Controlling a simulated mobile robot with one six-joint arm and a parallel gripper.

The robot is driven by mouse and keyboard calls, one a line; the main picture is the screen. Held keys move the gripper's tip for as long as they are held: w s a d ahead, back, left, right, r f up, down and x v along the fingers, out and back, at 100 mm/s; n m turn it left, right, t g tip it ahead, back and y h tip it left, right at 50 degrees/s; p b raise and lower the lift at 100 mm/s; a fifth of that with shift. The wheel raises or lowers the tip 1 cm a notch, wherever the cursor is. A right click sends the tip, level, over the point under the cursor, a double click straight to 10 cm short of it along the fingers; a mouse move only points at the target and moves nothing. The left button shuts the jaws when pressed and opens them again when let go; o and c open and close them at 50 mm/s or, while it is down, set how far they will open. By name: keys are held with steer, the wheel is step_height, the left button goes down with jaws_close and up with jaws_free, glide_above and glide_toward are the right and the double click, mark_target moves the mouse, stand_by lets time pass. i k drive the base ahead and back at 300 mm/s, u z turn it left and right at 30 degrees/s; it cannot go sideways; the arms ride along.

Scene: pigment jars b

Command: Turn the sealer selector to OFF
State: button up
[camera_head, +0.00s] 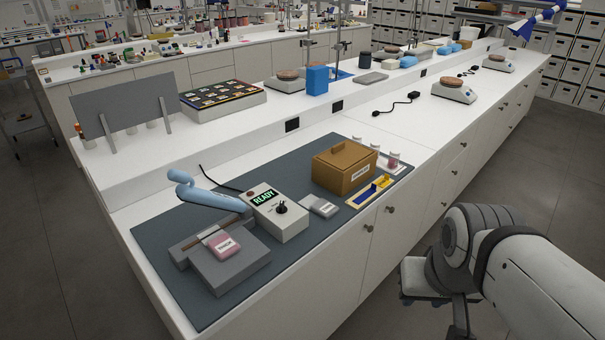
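The sealer control box (290,226) is a pale grey box on the dark mat, with a lit green READY display (264,197). The selector (281,207) is a black knob on its top face, right of the display. The knob's labels are too small to read. The grey sealer (240,272) with a raised blue lever (205,192) stands to the left, with a pink labelled packet (224,247) on it. My gripper (437,298) is at the lower right, in front of the counter and well apart from the knob. Its fingers are not clear enough to judge.
The counter's front edge lies between my gripper and the mat (180,292).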

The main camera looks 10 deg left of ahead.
mark_target(282, 209)
steer(key=u, duration=0.1)
steer(key=i, duration=0.9)
steer(key=u, duration=0.5)
